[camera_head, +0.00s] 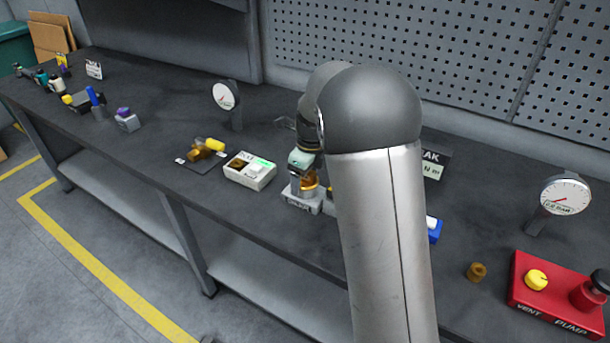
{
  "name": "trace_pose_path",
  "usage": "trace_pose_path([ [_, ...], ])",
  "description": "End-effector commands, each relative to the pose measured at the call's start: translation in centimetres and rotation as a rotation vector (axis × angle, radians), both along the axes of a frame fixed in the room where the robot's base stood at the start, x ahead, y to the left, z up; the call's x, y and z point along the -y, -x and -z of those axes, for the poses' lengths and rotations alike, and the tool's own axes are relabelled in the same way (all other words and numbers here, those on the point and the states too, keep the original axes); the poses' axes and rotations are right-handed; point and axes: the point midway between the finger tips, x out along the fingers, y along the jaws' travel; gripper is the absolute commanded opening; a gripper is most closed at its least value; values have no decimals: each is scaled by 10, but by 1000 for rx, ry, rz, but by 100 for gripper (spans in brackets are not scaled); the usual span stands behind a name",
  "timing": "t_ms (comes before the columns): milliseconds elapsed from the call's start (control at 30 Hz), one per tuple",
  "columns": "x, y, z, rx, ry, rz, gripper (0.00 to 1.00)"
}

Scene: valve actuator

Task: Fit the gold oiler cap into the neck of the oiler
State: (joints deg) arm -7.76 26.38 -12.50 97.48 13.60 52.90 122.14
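My gripper (302,166) hangs low over the middle of the bench, partly behind my arm. It is directly above a small grey block (302,204) with a label on its front, which looks like the oiler. A gold part (309,187) shows at the top of this block, just below my gripper. I cannot tell whether it is the cap or the neck, or whether my fingers touch it. The fingers are too small and hidden to show whether they are open or shut. A separate brown-gold cylinder (476,271) stands on the bench at the right.
A white box (249,170) and a brass valve with a yellow handle (205,149) stand left of the block. My arm hides the bench to its right, where a blue item (434,229) shows. A red pump box (555,290) and a gauge (564,195) stand far right.

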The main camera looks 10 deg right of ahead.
Motion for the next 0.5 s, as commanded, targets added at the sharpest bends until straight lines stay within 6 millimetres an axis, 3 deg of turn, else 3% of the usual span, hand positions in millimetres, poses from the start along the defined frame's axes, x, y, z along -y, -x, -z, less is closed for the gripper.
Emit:
trace_pose_path([
  [333,0,0,-1,0,0,0,87],
  [500,1,1,-18,3,0,0,87],
])
